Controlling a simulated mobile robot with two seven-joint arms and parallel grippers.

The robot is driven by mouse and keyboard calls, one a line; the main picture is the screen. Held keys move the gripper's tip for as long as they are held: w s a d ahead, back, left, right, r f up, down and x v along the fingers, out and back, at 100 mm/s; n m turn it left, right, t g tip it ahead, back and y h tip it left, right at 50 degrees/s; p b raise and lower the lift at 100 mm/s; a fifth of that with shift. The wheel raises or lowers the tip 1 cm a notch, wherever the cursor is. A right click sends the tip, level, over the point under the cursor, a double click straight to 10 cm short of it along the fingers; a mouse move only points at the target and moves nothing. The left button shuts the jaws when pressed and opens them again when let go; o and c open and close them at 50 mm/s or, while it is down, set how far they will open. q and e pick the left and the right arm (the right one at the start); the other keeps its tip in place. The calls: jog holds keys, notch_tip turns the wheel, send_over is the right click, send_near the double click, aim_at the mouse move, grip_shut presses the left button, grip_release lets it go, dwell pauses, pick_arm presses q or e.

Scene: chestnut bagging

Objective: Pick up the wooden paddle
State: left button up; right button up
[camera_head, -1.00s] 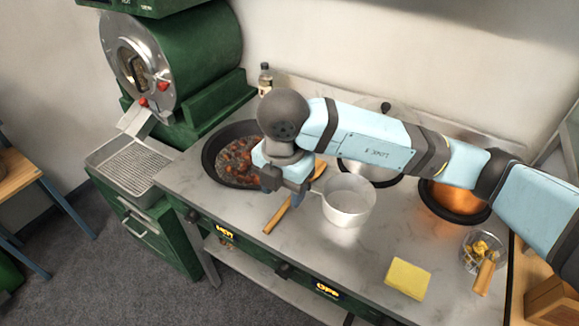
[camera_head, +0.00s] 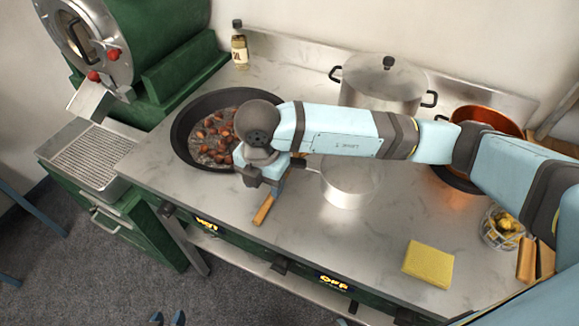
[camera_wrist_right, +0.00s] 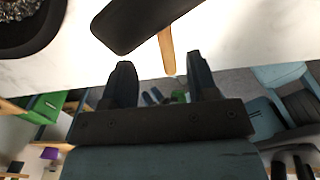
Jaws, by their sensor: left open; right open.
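The wooden paddle (camera_head: 265,209) lies on the steel counter. In the right wrist view the handle (camera_wrist_right: 167,52) shows beyond and between the spread fingers of my right gripper (camera_wrist_right: 160,80), which hold nothing. A dark rounded block partly covers the handle there. I cannot tell whether the fingers touch the paddle. The fingertips of my left gripper (camera_head: 167,318) show apart at the bottom edge of the head view, away from the counter.
A dark pan of chestnuts (camera_head: 182,140) sits left of my right gripper. A pale saucepan (camera_head: 350,188) stands close on its right. A lidded pot (camera_head: 385,85), copper pan (camera_head: 488,120), yellow sponge (camera_head: 428,263) and glass bowl (camera_head: 500,228) are further right. The front counter between paddle and sponge is clear.

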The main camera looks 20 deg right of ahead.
aim_at(269, 197)
jog(key=shift+d+f, duration=0.2)
jog(key=shift+f, duration=1.2)
jog(key=shift+d+f, duration=0.2)
jog(key=shift+f, duration=1.15)
grip_shut()
jog(key=shift+r, duration=0.1)
